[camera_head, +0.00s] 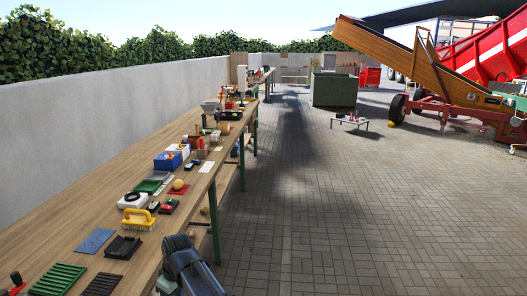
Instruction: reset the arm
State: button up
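Part of my arm (190,266) shows at the bottom of the view as a dark, rounded link. It is beside the right edge of the long wooden workbench (60,222). No fingertips show, so my gripper is not in view. Whether it holds anything cannot be seen.
A grey wall (90,115) runs behind. Open paving (340,225) lies right, with a conveyor machine (430,62) beyond.

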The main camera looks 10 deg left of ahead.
jog(key=w+d+f+m, duration=0.2)
jog(key=w+d+f, duration=0.15)
jog(key=d, duration=0.45)
jog(key=w+d+f+m, duration=0.2)
jog(key=d+f, duration=0.2)
jog(key=d, duration=0.4)
jog(key=s+d+f+m+h, duration=0.1)
jog(key=d+f+m, duration=0.25)
jog(key=d, duration=0.75)
jog(key=s+d+f+m+h, duration=0.1)
jog(key=s+d+f+m, duration=0.3)
jog(key=d, duration=0.7)
jog(key=w+d+f+m+h, duration=0.1)
jog(key=d+f+m, duration=0.35)
jog(key=d, duration=0.75)
jog(key=s+f+n+g, duration=0.1)
jog(key=s+f+g, duration=0.2)
jog(key=s+f, duration=0.8)
jog(key=s+f+g, duration=0.3)
jog(key=s+f, duration=0.8)
jog(key=s, duration=0.8)
jog(key=shift+s+n, duration=0.2)
jog(key=shift+n, duration=0.2)
